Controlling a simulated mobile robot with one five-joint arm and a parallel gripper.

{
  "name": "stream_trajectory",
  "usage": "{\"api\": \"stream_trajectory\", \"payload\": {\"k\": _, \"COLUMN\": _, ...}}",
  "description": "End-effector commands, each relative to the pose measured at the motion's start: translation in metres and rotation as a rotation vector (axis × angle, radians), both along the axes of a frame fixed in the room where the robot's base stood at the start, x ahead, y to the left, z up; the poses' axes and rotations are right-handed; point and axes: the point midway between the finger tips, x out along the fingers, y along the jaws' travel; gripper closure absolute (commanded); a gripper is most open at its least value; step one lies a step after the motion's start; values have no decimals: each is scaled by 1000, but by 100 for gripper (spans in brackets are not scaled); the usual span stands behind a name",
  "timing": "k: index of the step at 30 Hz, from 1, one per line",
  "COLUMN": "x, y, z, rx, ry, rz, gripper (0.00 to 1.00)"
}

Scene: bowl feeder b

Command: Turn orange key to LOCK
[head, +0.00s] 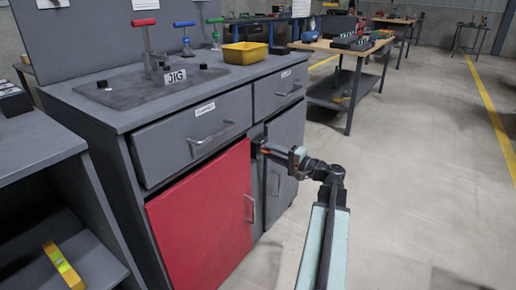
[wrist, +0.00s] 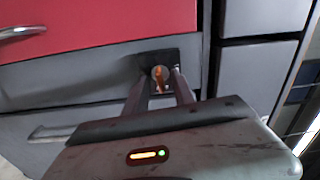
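The orange key (wrist: 160,79) stands in a round lock on a dark square plate (wrist: 187,55) in the wrist view. It looks narrow and roughly upright in that picture. My gripper (wrist: 161,88) reaches toward it with one finger on each side. The fingers look apart, with a gap on both sides of the key; contact is not clear. In the head view my gripper (head: 268,152) is at the cabinet front beside the red door (head: 205,222), and the lock is mostly hidden by it. No LOCK mark is readable.
The grey cabinet (head: 142,110) carries a jig plate with red, blue and green handles and a yellow bin (head: 245,53). The red door's handle (head: 249,208) sticks out just below my gripper. The floor to the right is clear up to a wooden-topped bench (head: 330,45).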

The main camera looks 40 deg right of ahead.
Motion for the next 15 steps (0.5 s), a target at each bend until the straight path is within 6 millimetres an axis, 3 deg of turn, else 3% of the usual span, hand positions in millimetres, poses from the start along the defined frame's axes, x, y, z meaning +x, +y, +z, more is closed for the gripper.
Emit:
{"api": "stream_trajectory", "payload": {"k": 1, "x": 0, "y": 0, "z": 0, "rx": 0, "ry": 0, "rz": 0, "gripper": 77}}
{"api": "stream_trajectory", "payload": {"k": 3, "x": 0, "y": 0, "z": 0, "rx": 0, "ry": 0, "rz": 1, "gripper": 97}}
{"api": "stream_trajectory", "payload": {"k": 4, "x": 0, "y": 0, "z": 0, "rx": 0, "ry": 0, "rz": 1, "gripper": 100}}
{"api": "stream_trajectory", "payload": {"k": 15, "x": 0, "y": 1, "z": 0, "rx": -51, "ry": -12, "rz": 1, "gripper": 100}}
